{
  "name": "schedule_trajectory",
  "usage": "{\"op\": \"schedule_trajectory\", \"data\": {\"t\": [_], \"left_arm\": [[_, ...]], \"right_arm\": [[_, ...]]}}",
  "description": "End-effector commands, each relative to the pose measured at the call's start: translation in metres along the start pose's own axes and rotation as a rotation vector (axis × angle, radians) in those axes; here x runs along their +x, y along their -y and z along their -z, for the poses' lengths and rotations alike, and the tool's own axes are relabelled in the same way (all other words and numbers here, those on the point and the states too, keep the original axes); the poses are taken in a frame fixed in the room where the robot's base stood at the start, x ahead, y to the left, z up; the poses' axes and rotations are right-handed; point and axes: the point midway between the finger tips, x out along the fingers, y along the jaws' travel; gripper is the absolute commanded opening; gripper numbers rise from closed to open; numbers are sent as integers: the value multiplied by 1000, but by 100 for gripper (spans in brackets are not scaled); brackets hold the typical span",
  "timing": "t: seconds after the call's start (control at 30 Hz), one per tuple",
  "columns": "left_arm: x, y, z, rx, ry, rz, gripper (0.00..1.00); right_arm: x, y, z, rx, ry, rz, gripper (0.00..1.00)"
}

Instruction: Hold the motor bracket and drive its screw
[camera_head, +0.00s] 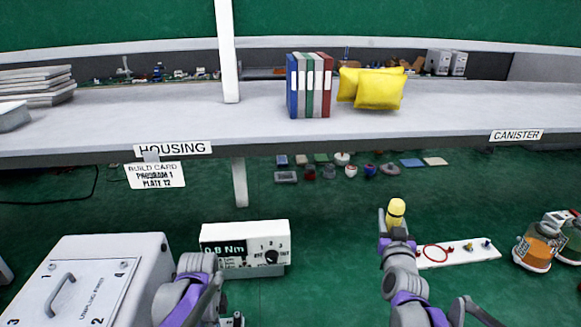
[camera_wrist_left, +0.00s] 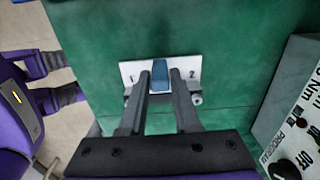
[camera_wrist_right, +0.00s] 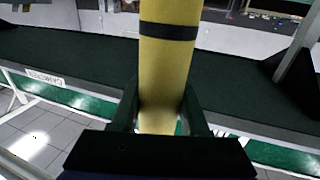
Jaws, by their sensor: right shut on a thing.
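A blue block (camera_wrist_left: 160,76), which may be the motor bracket, stands on a small white plate (camera_wrist_left: 127,72) marked 2 in the left wrist view. My left gripper (camera_wrist_left: 162,92) has one finger on each side of the block, with a narrow gap showing. I cannot see the screw. My right gripper (camera_head: 396,228) is shut on a yellow cylindrical tool (camera_head: 396,210) and holds it upright. In the right wrist view the tool (camera_wrist_right: 166,70) has a black band and its lower end is hidden between the fingers.
A white strip (camera_head: 480,250) with a red ring lies right of my right gripper. Orange-and-green canisters (camera_head: 538,248) stand at the far right. A long shelf (camera_head: 180,115) crosses behind.

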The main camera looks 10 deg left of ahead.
Motion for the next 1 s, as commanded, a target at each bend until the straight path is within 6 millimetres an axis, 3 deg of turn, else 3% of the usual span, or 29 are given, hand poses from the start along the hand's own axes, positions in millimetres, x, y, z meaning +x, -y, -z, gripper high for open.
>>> {"op": "schedule_trajectory", "data": {"t": [0.03,0.17,0.57,1.0], "left_arm": [[0,0,0,0,0,0,42],[0,0,0,0,0,0,62],[-9,0,0,0,0,0,62],[-92,0,0,0,0,0,62]], "right_arm": [[0,0,1,0,-1,0,0],[0,0,1,0,-1,-1,0],[0,0,1,0,-1,-1,0],[0,0,1,0,-1,0,0]]}}
